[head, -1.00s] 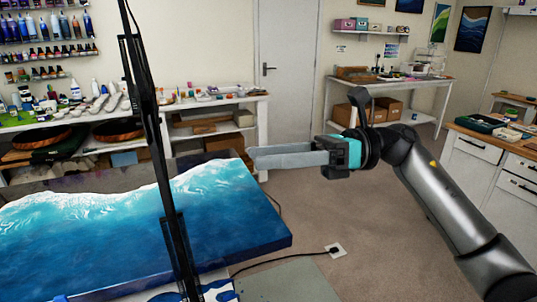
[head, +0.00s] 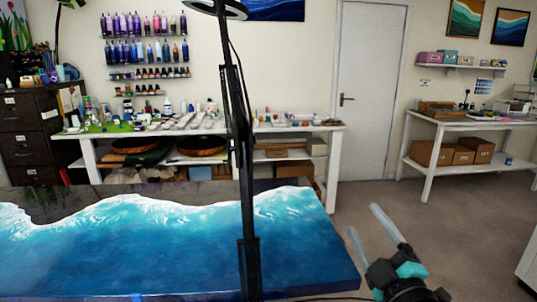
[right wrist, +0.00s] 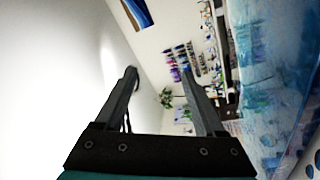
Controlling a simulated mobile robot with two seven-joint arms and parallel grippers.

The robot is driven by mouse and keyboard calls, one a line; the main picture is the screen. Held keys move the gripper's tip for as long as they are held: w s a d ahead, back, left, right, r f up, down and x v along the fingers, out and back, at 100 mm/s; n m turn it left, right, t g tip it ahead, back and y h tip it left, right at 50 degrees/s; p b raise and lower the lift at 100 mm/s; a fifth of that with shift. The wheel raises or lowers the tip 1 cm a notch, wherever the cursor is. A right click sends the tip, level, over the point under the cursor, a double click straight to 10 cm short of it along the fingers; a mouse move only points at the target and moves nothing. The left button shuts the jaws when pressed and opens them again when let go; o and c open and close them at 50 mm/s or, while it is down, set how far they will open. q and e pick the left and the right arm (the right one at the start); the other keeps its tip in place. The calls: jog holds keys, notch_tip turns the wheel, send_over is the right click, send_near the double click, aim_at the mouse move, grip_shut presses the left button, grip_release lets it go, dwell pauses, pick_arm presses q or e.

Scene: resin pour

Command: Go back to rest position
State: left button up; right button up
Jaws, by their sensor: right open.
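My right gripper (head: 368,228) is at the lower right of the head view, beside the right end of the resin panel, with its two fingers apart and nothing between them. In the right wrist view my right gripper (right wrist: 158,85) also shows its fingers spread and empty. The resin panel (head: 180,255), blue with white wave patterns, fills the lower left of the head view. Its blue face also shows at the right of the right wrist view (right wrist: 270,80). My left gripper is not in either view.
A black lamp stand (head: 240,130) rises in front of the panel. A white workbench (head: 335,150) with supplies stands behind, below bottle shelves. Another white table (head: 450,122) with boxes beneath is at the right. Carpet between the panel and that table is clear.

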jog(key=s+d+f+m+g+h, duration=0.15)
jog(key=s+f+m+g, duration=0.25)
jog(key=f, duration=0.4)
jog(key=s+f+m+g+h, duration=0.3)
jog(key=s+f+m+g, duration=0.15)
jog(key=f, duration=0.35)
jog(key=s+a+f+m+g+y, duration=0.15)
jog(key=s+f+g, duration=0.3)
jog(key=s, duration=0.45)
jog(key=s+a+f+m+g, duration=0.2)
jog(key=s+f+g, duration=0.3)
jog(key=s, duration=0.5)
notch_tip(320, 180, down, 23)
jog(key=s, duration=0.2)
jog(key=s+d+f+g, duration=0.1)
jog(key=s+d+f, duration=0.1)
jog(key=s+f, duration=1.1)
jog(key=shift+s+d+f, duration=0.3)
jog(key=shift+s+d, duration=0.05)
jog(key=shift+s, duration=0.6)
